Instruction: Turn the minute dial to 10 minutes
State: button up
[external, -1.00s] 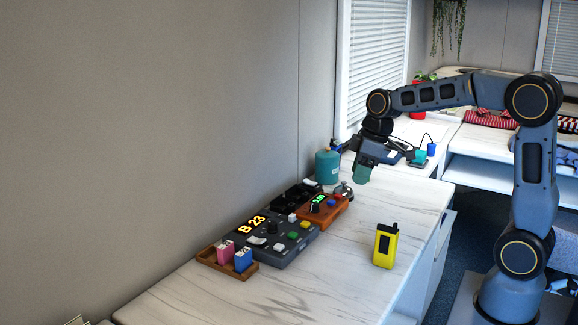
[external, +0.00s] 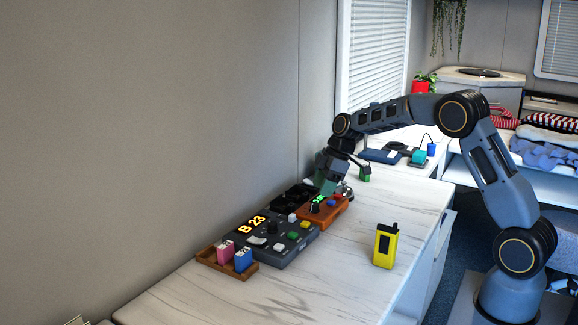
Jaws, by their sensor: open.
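A small wooden-brown timer box (external: 335,212) with a lit green display (external: 319,199) sits on the white marbled counter. A dark round dial (external: 315,208) is on its front left, with a blue and a red button (external: 338,197) to the right. The digits and the dial's mark are too small to read. My gripper (external: 324,186) is open and points down just behind and above the timer's display. I cannot tell whether its teal-tipped fingers touch anything. The arm's end hides the teal canister behind it.
A grey panel (external: 281,254) showing "B 23" stands left of the timer, with a wooden tray (external: 208,256) of pink and blue blocks beside it. A yellow handheld device (external: 385,247) stands to the right. A silver bell (external: 346,193) is close by the timer.

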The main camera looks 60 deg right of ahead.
aim_at(315, 203)
jog(key=shift+x, duration=2.7)
jog(key=shift+c, duration=0.2)
jog(key=c, duration=0.8)
